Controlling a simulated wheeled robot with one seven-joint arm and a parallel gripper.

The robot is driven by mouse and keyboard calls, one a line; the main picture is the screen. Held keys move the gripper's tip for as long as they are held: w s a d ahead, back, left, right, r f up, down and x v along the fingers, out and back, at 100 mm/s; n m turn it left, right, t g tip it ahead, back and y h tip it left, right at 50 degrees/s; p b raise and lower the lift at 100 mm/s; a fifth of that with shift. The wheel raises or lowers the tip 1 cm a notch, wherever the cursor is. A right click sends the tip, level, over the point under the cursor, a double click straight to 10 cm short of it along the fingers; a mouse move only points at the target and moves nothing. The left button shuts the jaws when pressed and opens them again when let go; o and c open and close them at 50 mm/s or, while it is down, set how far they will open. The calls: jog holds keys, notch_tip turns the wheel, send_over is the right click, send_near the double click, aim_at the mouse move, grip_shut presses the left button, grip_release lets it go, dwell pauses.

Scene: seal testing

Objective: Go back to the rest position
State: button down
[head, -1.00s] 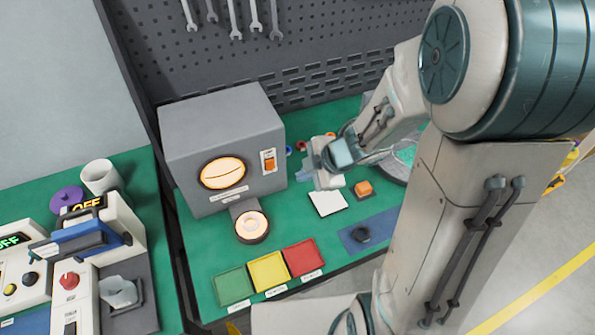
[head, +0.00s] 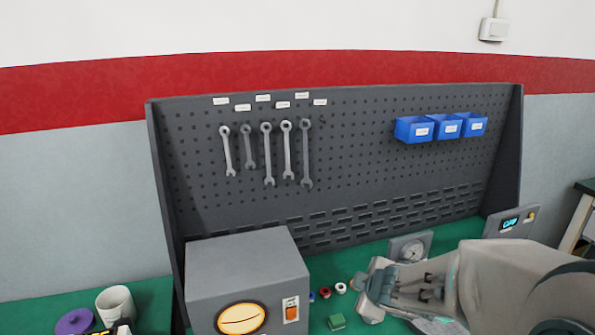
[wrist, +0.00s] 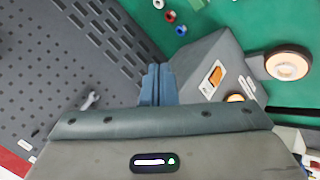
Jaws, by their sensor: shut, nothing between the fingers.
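My gripper (wrist: 157,84) shows in the wrist view with its blue fingers shut together and nothing between them. In that view it points toward the green bench top, beside the grey machine (wrist: 207,70). In the head view my arm reaches in from the lower right, and the gripper end lies low near the bench, right of the grey machine (head: 248,270); its fingers are not clear there.
Several small rings (wrist: 170,16) lie on the green bench, with a green block (head: 336,322) near them. A pegboard (head: 350,170) with wrenches and blue bins (head: 414,130) stands behind. A gauge (head: 410,248) is at the back. A white cup (head: 115,305) stands left of the machine.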

jog(key=s+d+r+m+g+h, duration=0.1)
jog(key=s+d+r+m+h, duration=0.3)
jog(key=s+d+r+m, duration=0.25)
jog(key=s+a+m+g+y, duration=0.1)
jog(key=s+a+m+g, duration=0.1)
jog(key=s, duration=0.3)
jog(key=s+a+f+m+g+y, duration=0.1)
jog(key=s+a+m+g+y, duration=0.1)
jog(key=s+a+m, duration=0.2)
jog(key=shift+s+f+m+b, duration=0.35)
jog(key=shift+s+m, duration=0.2)
jog(key=shift+s, duration=0.65)
jog(key=shift+w, duration=0.1)
dwell(1.2)
